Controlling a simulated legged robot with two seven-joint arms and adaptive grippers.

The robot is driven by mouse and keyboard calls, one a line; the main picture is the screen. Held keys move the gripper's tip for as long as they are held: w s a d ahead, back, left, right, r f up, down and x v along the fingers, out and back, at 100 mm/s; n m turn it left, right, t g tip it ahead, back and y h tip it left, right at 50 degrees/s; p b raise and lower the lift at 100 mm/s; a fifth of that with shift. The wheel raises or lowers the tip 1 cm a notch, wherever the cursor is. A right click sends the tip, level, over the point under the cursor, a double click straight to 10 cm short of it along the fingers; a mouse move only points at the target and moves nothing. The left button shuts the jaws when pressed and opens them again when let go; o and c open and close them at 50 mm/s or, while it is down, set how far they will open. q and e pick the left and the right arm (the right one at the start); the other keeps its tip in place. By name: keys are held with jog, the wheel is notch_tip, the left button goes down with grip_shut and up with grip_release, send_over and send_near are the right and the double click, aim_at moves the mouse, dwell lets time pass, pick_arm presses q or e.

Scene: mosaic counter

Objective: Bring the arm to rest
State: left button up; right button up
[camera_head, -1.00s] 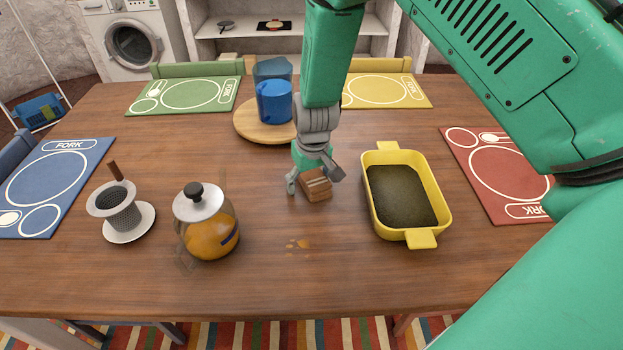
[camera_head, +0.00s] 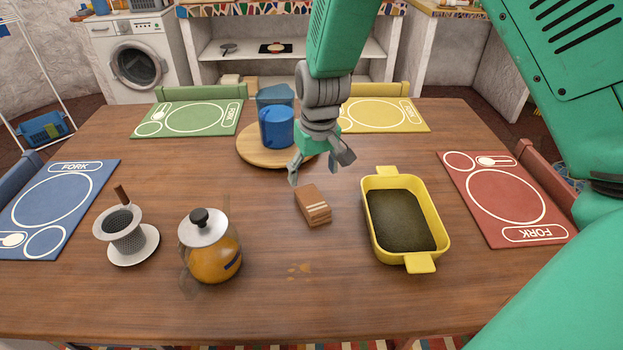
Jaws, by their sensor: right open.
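My right gripper (camera_head: 320,172) is open and empty. It hangs over the table just beyond a small brown block (camera_head: 313,204) with pale stripes on its near end. The block lies on the wooden table, and the gripper is apart from it. My green right arm comes in from the right and the top of the head view. My left gripper is not in view.
A yellow dish (camera_head: 440,240) with dark contents stands right of the block. A glass teapot (camera_head: 211,250) and a white strainer on a saucer (camera_head: 133,253) stand left. Blue containers (camera_head: 277,127) stand on a round board (camera_head: 250,153) behind. Small stains (camera_head: 299,269) mark the table.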

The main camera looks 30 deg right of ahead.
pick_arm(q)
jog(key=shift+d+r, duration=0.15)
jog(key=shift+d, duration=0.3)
pick_arm(e)
jog(key=shift+d, duration=0.55)
